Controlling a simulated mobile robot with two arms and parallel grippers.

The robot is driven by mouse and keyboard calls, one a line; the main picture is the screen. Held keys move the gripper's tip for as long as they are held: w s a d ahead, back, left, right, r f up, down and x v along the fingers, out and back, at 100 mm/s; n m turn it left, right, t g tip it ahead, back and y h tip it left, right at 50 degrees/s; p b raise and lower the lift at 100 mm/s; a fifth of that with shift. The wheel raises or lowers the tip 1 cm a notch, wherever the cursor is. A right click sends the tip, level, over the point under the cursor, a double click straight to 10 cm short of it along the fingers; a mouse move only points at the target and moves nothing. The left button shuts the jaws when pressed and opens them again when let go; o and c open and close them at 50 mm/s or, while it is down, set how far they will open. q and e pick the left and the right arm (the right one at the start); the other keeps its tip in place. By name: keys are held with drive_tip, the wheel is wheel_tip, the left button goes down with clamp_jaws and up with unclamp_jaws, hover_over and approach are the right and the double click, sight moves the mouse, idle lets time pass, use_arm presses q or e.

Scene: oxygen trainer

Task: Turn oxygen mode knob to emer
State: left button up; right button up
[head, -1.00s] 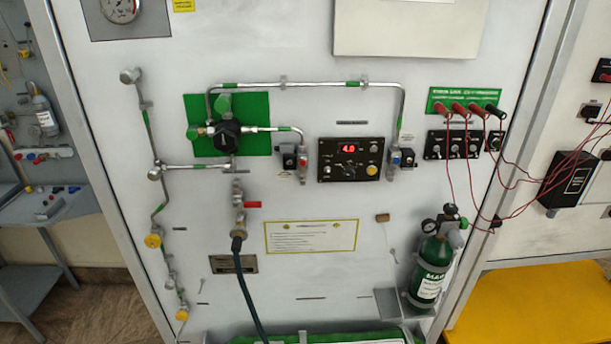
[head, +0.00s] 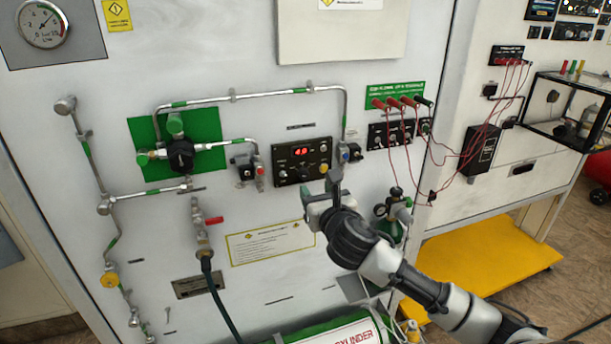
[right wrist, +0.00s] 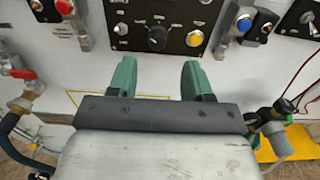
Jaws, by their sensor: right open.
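The black control panel (head: 316,149) with a red "4.0" display is on the upright white board. Its round black mode knob (head: 304,174) is low on the panel, partly hard to make out in the head view. In the right wrist view the knob (right wrist: 157,38) has a white pointer mark and sits beyond and between the fingertips. I cannot read its labels. My right gripper (head: 320,195) is open and empty, just below and in front of the panel. Its two green fingers (right wrist: 158,78) are spread apart, not touching the knob. My left gripper is not in view.
A yellow button (right wrist: 195,39) sits right of the knob. Valves with blue (right wrist: 64,6) and red (right wrist: 244,23) caps flank the panel. Pipes and a green plate (head: 205,131) are to the left; red wires (head: 406,150) hang to the right.

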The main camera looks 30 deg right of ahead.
sight(306, 177)
drive_tip(key=x, duration=0.3)
drive_tip(key=p+x, duration=0.1)
drive_tip(key=shift+w+a+r, duration=0.1)
drive_tip(key=shift+w+a, duration=0.15)
drive_tip(key=shift+w, duration=0.05)
drive_tip(key=shift+x, duration=0.75)
drive_tip(key=shift+d, duration=0.1)
drive_tip(key=c, duration=0.9)
